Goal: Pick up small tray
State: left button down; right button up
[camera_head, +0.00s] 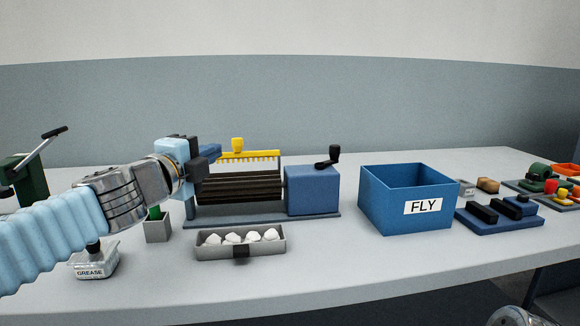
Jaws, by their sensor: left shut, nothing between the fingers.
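The small tray (214,253) is a shallow grey tray with several white fluffy lumps in it and a black tab on its front. It sits on the table in front of the carding machine (312,190). My left gripper (213,152) is shut and empty. In the picture it is above and left of the tray, overlapping the left end of the machine and apart from the tray. My right gripper is out of view.
A blue FLY bin (385,210) stands right of the machine. A grease container (96,264) and a small grey cup (157,231) are left of the tray. The table front is clear.

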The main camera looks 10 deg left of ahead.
aim_at(263, 240)
jog(key=k+j, duration=0.2)
jog(key=k, duration=0.25)
jog(key=k+j, duration=0.15)
jog(key=k, duration=0.35)
